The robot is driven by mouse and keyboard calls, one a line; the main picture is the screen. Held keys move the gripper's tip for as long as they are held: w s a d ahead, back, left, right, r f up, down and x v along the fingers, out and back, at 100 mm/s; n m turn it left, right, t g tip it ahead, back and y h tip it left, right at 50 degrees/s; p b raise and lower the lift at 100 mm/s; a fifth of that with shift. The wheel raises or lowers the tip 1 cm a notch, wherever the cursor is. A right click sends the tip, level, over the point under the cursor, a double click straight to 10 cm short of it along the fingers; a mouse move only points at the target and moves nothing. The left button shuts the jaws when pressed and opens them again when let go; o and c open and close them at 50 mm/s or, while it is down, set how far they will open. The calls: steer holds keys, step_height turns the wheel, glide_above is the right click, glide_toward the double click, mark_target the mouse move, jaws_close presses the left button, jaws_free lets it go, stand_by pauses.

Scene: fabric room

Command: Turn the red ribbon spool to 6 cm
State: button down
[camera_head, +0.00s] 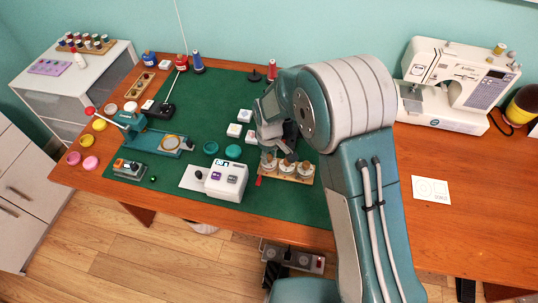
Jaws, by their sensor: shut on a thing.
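A wooden rack (303,180) with several pale round-topped spools stands on the green mat, near its front right. A short strip of red ribbon (258,181) shows at the rack's left end, beside the leftmost spool, which I take as the red ribbon spool (268,162). My gripper (268,146) points down over that left end and is shut on the spool's top. The fingers and my arm hide much of the spool and the contact. I cannot read any length marking.
A white box with buttons (227,181) stands left of the rack, with teal discs (233,152) behind it. Small white blocks (234,130) stand near my gripper. A teal lever device (150,138) is further left. A sewing machine (458,85) stands at right.

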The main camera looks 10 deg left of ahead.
mark_target(268, 155)
steer(key=n, duration=0.5)
steer(key=shift+w+a+n, duration=0.1)
steer(key=shift+w+n, duration=0.05)
steer(key=shift+n, duration=0.15)
steer(key=n, duration=0.4)
steer(key=shift+r+n, duration=0.1)
steer(key=shift+n, duration=0.6)
steer(key=c, duration=0.5)
jaws_free()
steer(key=shift+c, duration=0.2)
steer(key=shift+o, duration=0.5)
step_height(268, 155, up, 12)
